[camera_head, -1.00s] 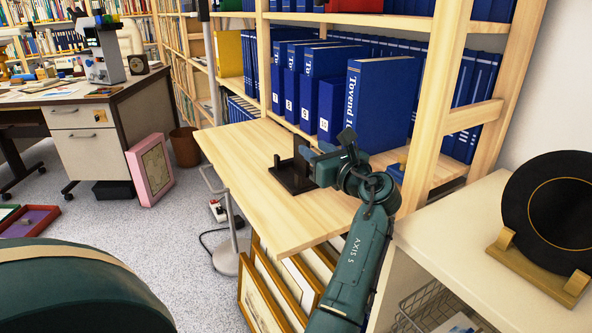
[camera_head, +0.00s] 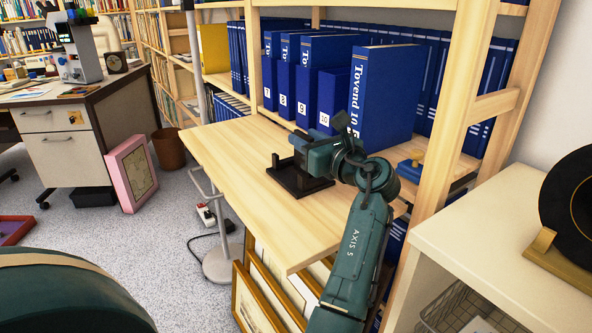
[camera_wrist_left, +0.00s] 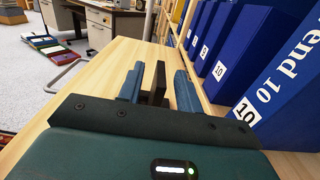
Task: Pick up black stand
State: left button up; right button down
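The black stand (camera_head: 286,178) sits on the light wooden shelf board, its base flat and a part rising upright. My left gripper (camera_head: 303,150) is at the stand, reaching over it from the right and hiding some of it in the head view. In the left wrist view the two blue fingers (camera_wrist_left: 157,88) are apart, with the upright dark part of the stand (camera_wrist_left: 158,76) between them. Gaps show on both sides of that part. My right gripper is not in view.
Blue binders (camera_head: 384,100) stand in a row behind the board (camera_head: 235,150), close to my left arm. A wooden upright (camera_head: 470,100) and a white cabinet (camera_head: 480,230) with a black plate (camera_head: 572,205) are at right. The board's left part is clear.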

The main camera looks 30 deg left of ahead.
pick_arm(q)
jog(key=shift+c, duration=0.3)
grip_shut()
dwell(0.4)
